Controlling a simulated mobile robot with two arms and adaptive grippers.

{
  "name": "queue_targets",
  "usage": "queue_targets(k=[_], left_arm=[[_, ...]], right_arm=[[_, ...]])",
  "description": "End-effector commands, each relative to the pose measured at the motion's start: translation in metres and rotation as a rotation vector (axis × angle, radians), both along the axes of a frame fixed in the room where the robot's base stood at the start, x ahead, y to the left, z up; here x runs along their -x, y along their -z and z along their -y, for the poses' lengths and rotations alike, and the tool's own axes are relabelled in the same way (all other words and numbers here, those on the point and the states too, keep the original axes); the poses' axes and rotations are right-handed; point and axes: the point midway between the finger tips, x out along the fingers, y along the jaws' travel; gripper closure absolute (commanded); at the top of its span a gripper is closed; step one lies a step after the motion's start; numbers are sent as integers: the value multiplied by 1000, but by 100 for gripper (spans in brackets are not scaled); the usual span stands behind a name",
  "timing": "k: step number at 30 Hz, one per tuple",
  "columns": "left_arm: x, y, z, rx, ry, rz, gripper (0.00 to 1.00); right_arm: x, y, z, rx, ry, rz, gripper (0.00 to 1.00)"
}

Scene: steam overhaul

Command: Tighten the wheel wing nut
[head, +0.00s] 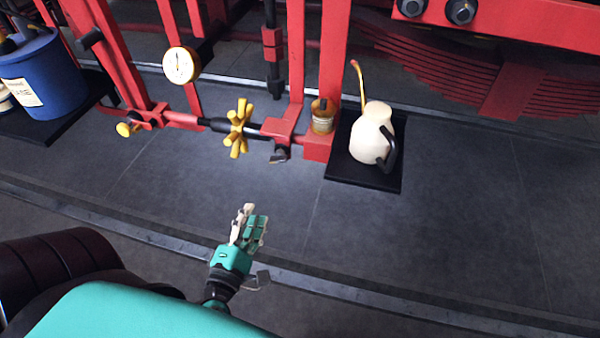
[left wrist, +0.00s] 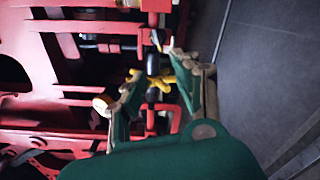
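The wheel wing nut (head: 238,128) is a yellow, several-armed nut on a dark horizontal rod between red frame bars in the head view. It also shows in the left wrist view (left wrist: 161,81), beyond and between my fingers. My left gripper (head: 250,222), teal with pale fingertips, is below and in front of the nut in the head view, apart from it. In the left wrist view my left gripper (left wrist: 157,68) has its fingers spread with nothing held. The fingers partly cover the nut there. My right gripper is not in view.
A cream oil can (head: 371,132) stands on a black mat (head: 366,182) right of the nut. A blue bucket (head: 45,80) stands at left. A round gauge (head: 181,65) hangs above left. Red bars surround the rod. The grey floor in front is clear.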

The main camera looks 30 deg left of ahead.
Motion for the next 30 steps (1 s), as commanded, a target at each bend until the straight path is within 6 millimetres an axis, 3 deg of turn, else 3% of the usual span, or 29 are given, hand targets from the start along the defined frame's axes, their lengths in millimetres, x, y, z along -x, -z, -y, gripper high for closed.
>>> queue_targets(k=[5, 9, 21, 30], left_arm=[[-17, -6, -5, 8, -4, 10, 69], [-44, -7, -11, 7, -4, 11, 69], [-129, -5, -31, 4, -2, 8, 69], [-165, -3, -39, 4, 0, 5, 69]], right_arm=[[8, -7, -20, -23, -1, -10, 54], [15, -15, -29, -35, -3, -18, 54], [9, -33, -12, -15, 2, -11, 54], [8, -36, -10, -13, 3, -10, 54]])
